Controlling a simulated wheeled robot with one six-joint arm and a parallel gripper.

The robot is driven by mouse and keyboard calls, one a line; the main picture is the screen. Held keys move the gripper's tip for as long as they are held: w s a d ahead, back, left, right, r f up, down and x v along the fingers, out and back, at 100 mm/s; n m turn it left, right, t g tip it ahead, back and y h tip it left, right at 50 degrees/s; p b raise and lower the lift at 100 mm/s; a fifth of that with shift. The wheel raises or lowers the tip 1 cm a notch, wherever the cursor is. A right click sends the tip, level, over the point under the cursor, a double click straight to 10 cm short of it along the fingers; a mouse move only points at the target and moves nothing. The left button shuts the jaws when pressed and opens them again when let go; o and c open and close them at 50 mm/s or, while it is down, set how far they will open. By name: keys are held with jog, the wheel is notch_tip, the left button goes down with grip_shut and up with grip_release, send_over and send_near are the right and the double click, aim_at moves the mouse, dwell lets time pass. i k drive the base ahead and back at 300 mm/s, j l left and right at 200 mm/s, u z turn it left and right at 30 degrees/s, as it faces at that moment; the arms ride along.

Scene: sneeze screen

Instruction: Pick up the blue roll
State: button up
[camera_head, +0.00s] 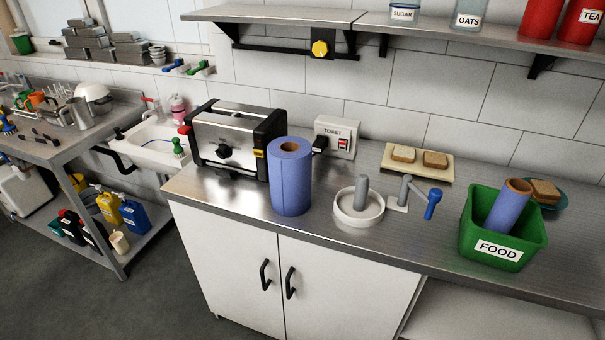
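A large blue roll (290,178) stands upright on the steel counter (235,205), in front of the toaster's right end. Its brown core shows at the top. A second, slimmer blue roll (507,206) with a brown core leans tilted in a green bin (475,235) labelled FOOD, at the counter's right. Its lower end is hidden by the bin's front wall. My gripper is not in view.
A toaster (225,143) stands behind and left of the upright roll. Right of it are a white round holder with a grey post (359,207), a grey fixture with a blue handle (433,204) and a bread board (418,164). A steel shelf (285,17) hangs above.

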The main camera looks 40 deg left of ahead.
aim_at(289, 158)
jog(key=u, duration=1.85)
